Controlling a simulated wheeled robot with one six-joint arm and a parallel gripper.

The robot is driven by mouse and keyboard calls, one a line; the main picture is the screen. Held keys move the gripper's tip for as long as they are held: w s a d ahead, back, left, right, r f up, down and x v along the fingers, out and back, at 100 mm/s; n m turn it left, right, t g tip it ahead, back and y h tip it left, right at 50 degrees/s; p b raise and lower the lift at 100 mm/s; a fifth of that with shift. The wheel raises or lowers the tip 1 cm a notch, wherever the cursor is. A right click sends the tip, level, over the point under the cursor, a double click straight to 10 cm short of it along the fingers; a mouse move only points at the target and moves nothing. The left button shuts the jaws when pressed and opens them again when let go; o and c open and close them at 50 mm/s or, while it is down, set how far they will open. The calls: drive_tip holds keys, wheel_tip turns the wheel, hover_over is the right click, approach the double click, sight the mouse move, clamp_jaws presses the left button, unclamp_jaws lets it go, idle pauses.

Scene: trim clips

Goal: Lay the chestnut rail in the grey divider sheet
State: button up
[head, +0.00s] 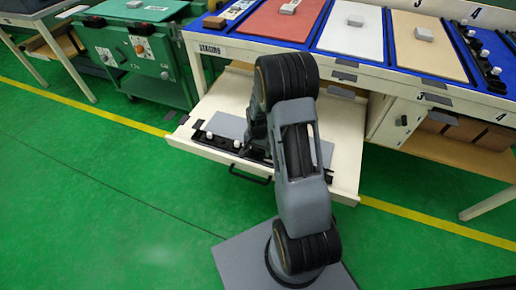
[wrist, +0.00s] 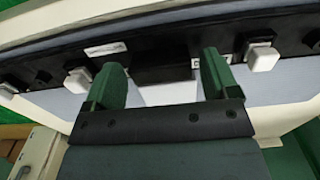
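The grey sheet (head: 230,126) lies in an open cream drawer, partly hidden by my arm; it also shows in the wrist view (wrist: 60,103). A black strip with white knobs (wrist: 262,57) runs along the sheet's edge. I cannot make out a chestnut rail for certain. In the wrist view my gripper (wrist: 163,75) has its two green fingers apart, pointing at the strip. A dark block (wrist: 160,55) on or by the strip shows between them, and I see no clear contact. In the head view my arm hides the fingers.
The drawer's cream tray (head: 345,130) has a black handle (head: 250,176) at its front. Above it, a blue worktop holds red (head: 280,18), white (head: 350,30) and tan (head: 428,45) sheets with grey blocks. A green cabinet (head: 130,50) stands left. The green floor in front is clear.

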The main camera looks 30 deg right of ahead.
drive_tip(key=shift+o, duration=0.9)
wheel_tip(320, 180, up, 14)
drive_tip(key=p, duration=0.4)
drive_tip(key=s+a+r+n+t+p, duration=0.1)
drive_tip(key=s+a+r+n+p, duration=0.2)
drive_tip(key=r, duration=1)
drive_tip(key=s+a+r+n+t+p, duration=0.1)
drive_tip(key=s+a+r+n+p, duration=0.2)
drive_tip(key=s+r+p, duration=0.4)
drive_tip(key=s+a+r+n+t+p, duration=0.1)
drive_tip(key=s+a+r+n+p, duration=0.2)
drive_tip(key=r+p, duration=1.1)
wheel_tip(320, 180, up, 5)
drive_tip(key=s, duration=0.3)
drive_tip(key=shift+a+n+t, duration=0.2)
drive_tip(key=shift+n+t, duration=0.1)
drive_tip(key=shift+n, duration=0.1)
drive_tip(key=shift+c, duration=0.3)
